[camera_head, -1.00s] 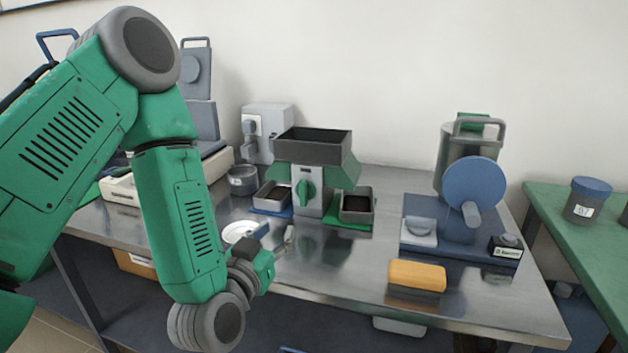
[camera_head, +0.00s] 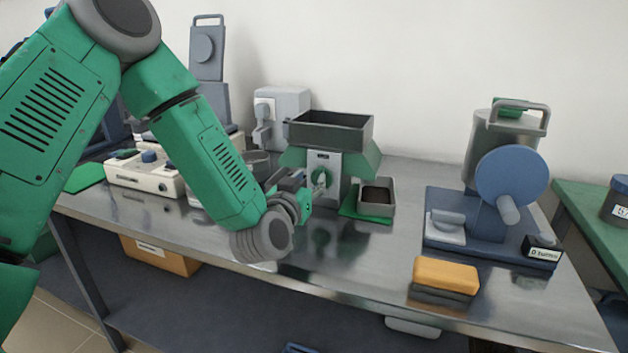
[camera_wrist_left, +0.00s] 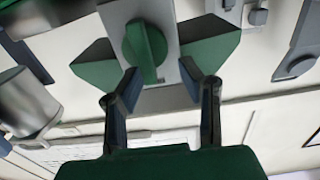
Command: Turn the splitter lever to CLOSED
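The splitter (camera_head: 330,130) is a grey box with a dark open hopper and green side chutes. Its green lever (camera_head: 321,178) is a round knob with a raised bar on the front face. In the left wrist view the lever (camera_wrist_left: 145,50) has its bar roughly upright in the picture. My left gripper (camera_head: 306,192) is close in front of the lever in the head view. In the left wrist view the left gripper (camera_wrist_left: 161,82) is open, its fingertips just below the lever and apart from each other; contact cannot be told. My right gripper is out of view.
A dark pan (camera_head: 377,197) stands right of the splitter on a green mat (camera_head: 350,204). My left arm hides the area left of it. A blue-wheeled machine (camera_head: 512,176) and a yellow block (camera_head: 446,274) are on the right. The middle of the steel table (camera_head: 350,260) is clear.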

